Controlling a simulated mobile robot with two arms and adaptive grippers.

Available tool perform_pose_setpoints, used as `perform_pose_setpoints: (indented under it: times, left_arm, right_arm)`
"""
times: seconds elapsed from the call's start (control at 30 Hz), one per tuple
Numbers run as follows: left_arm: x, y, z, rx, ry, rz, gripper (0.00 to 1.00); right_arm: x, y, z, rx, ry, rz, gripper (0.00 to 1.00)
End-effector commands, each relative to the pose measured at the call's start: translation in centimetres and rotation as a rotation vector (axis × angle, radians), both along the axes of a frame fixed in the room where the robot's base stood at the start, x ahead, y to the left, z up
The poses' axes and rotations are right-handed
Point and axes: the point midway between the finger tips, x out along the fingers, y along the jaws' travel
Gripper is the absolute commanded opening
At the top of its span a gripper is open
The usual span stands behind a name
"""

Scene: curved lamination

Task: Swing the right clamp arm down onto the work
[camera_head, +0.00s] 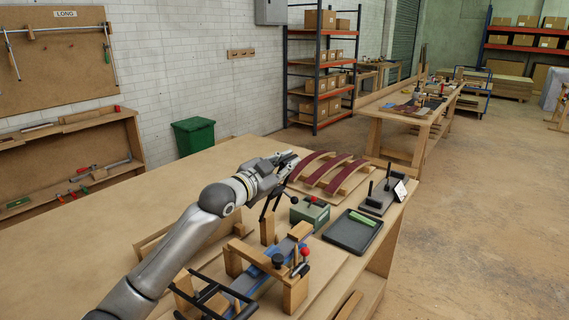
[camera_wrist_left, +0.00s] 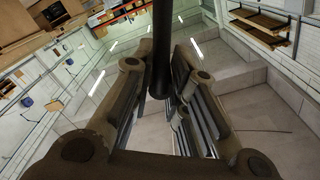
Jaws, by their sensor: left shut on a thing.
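My left gripper (camera_head: 289,164) reaches in from the left, above the back end of the wooden bending form. In the left wrist view its fingers are closed around a dark round bar (camera_wrist_left: 162,50), which looks like part of the right clamp arm. In the head view the black right clamp arm (camera_head: 266,207) stands steeply raised below the gripper, near a wooden post (camera_head: 267,229). The work, a blue strip (camera_head: 262,270), lies along the form between wooden blocks (camera_head: 296,295). The black left clamp frame (camera_head: 214,297) lies low at the near end. My right gripper is not in view.
A green-grey box (camera_head: 310,213) with a red top part and a black tray (camera_head: 352,232) with a green piece stand right of the form. Curved red laminations (camera_head: 330,172) lie behind. The left part of the table (camera_head: 120,225) is bare.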

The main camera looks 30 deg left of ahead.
Motion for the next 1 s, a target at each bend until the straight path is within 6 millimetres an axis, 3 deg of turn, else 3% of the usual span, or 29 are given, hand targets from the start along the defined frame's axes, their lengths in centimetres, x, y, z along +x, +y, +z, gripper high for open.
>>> perform_pose_setpoints:
  times: [0.03, 0.2, 0.63, 1.0]
  left_arm:
    - [0.0, 0.1, 0.3, 0.007, -0.007, 0.002, 0.18]
    - [0.0, 0.1, 0.3, 0.005, -0.006, 0.001, 0.38]
    - [-0.6, 0.1, 0.1, 0.002, -0.003, 0.001, 0.38]
    - [-5.8, 0.5, 0.0, 0.004, 0.0, 0.0, 0.38]
  right_arm:
    - [0.0, -0.1, 0.0, -0.001, 0.0, 0.001, 0.56]
    - [0.0, -0.2, 0.0, -0.003, 0.0, 0.002, 0.56]
    - [-0.1, -0.2, 0.0, -0.002, 0.001, 0.001, 0.56]
    - [-0.1, -0.1, 0.0, -0.001, 0.001, 0.0, 0.56]
